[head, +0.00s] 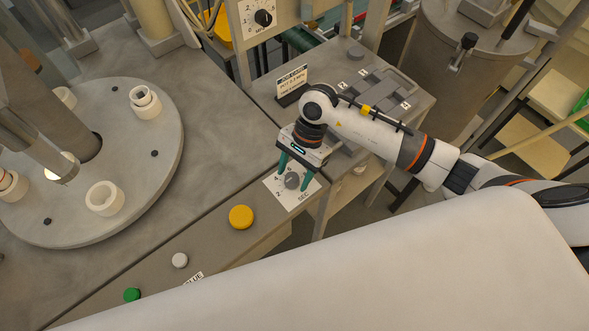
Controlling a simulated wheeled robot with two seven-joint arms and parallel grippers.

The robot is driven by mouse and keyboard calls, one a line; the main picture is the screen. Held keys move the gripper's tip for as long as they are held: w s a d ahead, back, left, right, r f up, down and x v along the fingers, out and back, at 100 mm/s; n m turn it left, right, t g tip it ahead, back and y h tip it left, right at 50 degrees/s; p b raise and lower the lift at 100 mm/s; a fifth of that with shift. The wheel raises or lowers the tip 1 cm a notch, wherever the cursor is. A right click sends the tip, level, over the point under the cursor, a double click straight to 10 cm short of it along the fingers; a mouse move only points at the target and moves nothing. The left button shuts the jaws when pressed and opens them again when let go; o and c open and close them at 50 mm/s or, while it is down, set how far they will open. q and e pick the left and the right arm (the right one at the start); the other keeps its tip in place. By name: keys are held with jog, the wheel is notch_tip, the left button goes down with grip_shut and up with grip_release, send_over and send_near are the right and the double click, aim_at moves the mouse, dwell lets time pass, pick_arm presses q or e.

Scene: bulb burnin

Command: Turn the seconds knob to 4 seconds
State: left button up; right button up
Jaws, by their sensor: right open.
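The seconds knob (292,180) is a small grey dial on a white plate (290,202) marked with numbers and "SEC", at the front right of the grey bench. My right gripper (293,178) is open above the plate, its two green fingers on either side of the knob. I cannot tell whether the fingers touch it. The gripper hides part of the plate and its marks, so the knob's setting is not clear. My left gripper is not in view.
A yellow button (241,217), a white button (180,260) and a green button (132,295) lie along the bench front. A round turntable (140,190) with white sockets fills the left. Another dial (263,18) is on an upright panel. A small sign (291,80) stands behind my gripper.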

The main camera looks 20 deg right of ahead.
jog(key=c, duration=1)
jog(key=shift+f+m+t+b, duration=0.1)
jog(key=shift+m+t+b, duration=0.3)
jog(key=shift+m+b, duration=0.75)
jog(key=m+t+b, duration=0.1)
jog(key=m, duration=0.1)
jog(key=shift+s+d+m+y+b, duration=0.1)
jog(key=shift+s+m+y+b, duration=0.05)
jog(key=shift+m+y+b, duration=0.2)
jog(key=m+t+b, duration=0.1)
jog(key=m+b, duration=0.1)
jog(key=m, duration=0.1)
jog(key=shift+s+m, duration=0.15)
jog(key=shift+m, duration=0.15)
jog(key=shift+s+m+t+b, duration=0.1)
jog(key=shift+m+t+b, duration=0.65)
jog(key=shift+m, duration=0.75)
jog(key=shift+r, duration=0.2)
